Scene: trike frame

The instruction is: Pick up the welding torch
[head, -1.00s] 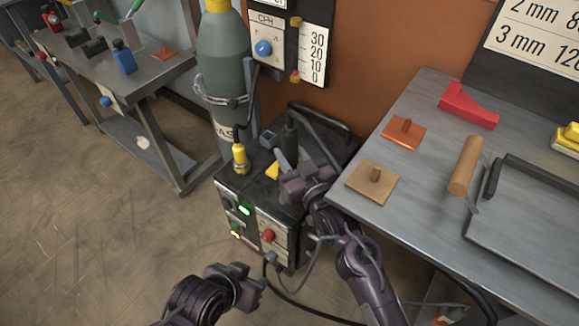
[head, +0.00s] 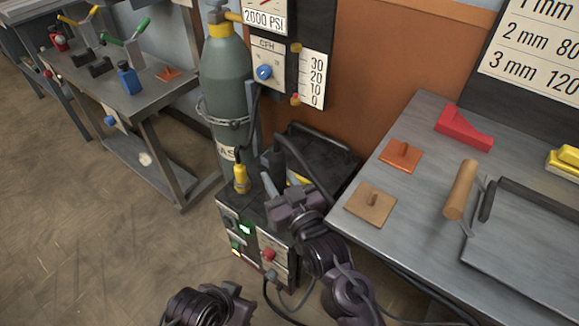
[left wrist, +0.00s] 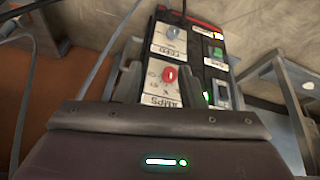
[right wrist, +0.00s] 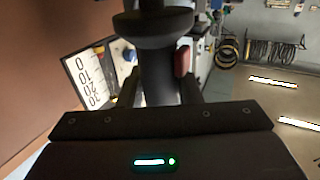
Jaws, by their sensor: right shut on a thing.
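The welding torch (head: 291,160) is a dark handle at the top of the welding machine (head: 258,212) in the head view. My right gripper (head: 291,194) is shut on it, just above the machine's front top edge. In the right wrist view the torch (right wrist: 158,65) is a thick dark cylinder with a wide collar, between the fingers of my right gripper (right wrist: 160,92). Its far end is hidden. My left gripper (head: 240,298) is low in front of the machine. In the left wrist view its fingers (left wrist: 159,85) stand apart with nothing between, facing the panel with the red knob (left wrist: 170,74).
A gas cylinder (head: 224,80) stands behind the machine, with a yellow fitting (head: 240,178) near it. A metal table (head: 420,215) at the right holds wooden and orange blocks. A workbench (head: 150,95) stands at the left. The floor (head: 90,240) at left is clear.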

